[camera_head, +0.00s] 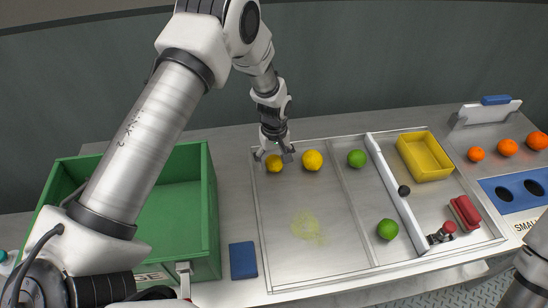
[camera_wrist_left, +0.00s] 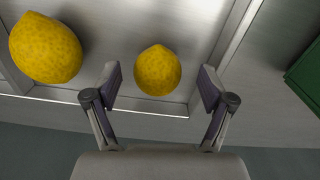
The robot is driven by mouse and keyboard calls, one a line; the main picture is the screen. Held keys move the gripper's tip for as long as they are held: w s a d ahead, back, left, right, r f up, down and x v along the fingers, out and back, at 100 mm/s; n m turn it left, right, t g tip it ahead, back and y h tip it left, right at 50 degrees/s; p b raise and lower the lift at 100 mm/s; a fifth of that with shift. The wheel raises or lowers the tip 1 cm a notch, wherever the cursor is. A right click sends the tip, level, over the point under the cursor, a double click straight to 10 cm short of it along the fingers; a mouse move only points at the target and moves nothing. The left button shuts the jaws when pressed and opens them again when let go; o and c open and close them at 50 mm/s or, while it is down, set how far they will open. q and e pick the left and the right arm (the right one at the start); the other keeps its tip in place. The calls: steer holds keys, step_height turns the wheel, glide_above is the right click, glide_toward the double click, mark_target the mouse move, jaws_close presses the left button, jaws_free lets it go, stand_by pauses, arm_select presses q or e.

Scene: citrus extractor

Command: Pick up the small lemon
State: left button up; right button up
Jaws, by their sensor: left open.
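The small lemon (camera_head: 274,164) lies at the far left corner of the metal tray (camera_head: 277,221). My left gripper (camera_head: 274,154) is directly above it, pointing down. In the left wrist view the small lemon (camera_wrist_left: 158,70) sits between the two open fingers of the gripper (camera_wrist_left: 158,88), with a gap on each side. A larger lemon (camera_head: 312,160) lies just to its right in the head view; it shows at the upper left in the wrist view (camera_wrist_left: 46,47). My right gripper is not in view.
The tray's raised rim runs close beside the small lemon. A green crate (camera_head: 209,215) stands to the left, and a blue block (camera_head: 243,261) near it. Limes (camera_head: 357,158), a yellow bin (camera_head: 426,157) and several oranges (camera_head: 508,147) are to the right.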

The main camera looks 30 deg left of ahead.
arm_select(q)
steer(key=f, duration=0.1)
steer(key=w+f, duration=0.1)
steer(key=shift+a+f, duration=0.2)
steer(key=shift+f, duration=0.2)
steer(key=shift+s+d+r, duration=0.1)
steer(key=shift+s, duration=0.05)
steer(key=shift+s+r, duration=0.15)
steer(key=c, duration=1.3)
